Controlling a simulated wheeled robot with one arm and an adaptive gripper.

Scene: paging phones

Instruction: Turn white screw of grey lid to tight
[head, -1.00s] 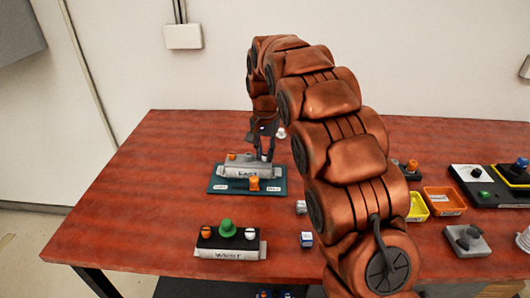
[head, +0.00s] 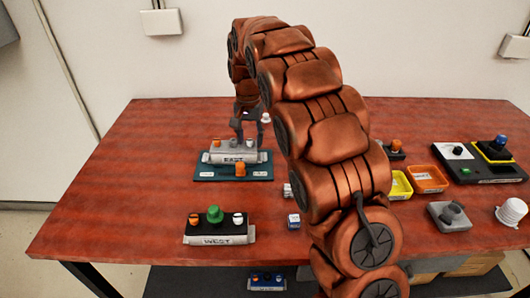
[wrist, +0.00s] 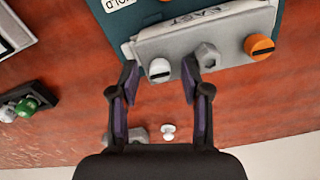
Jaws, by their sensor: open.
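The grey lid (head: 233,155) marked EAST tops a block on a teal plate (head: 205,178). In the wrist view the lid (wrist: 180,44) carries the white screw (wrist: 159,70) with a dark slot, a grey hex knob (wrist: 208,55) in the middle and an orange screw (wrist: 259,46). My gripper (wrist: 159,78) is open, with one finger on each side of the white screw in the picture. I cannot tell whether the fingers touch it or how deep they reach. In the head view my gripper (head: 249,134) is above the lid's right half.
An orange knob (head: 240,169) stands at the plate's front edge. The WEST block (head: 214,234), with a green knob, is nearer the front. A yellow tray (head: 401,184) and an orange tray (head: 428,179) lie to the right. A white round piece (wrist: 168,131) lies behind.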

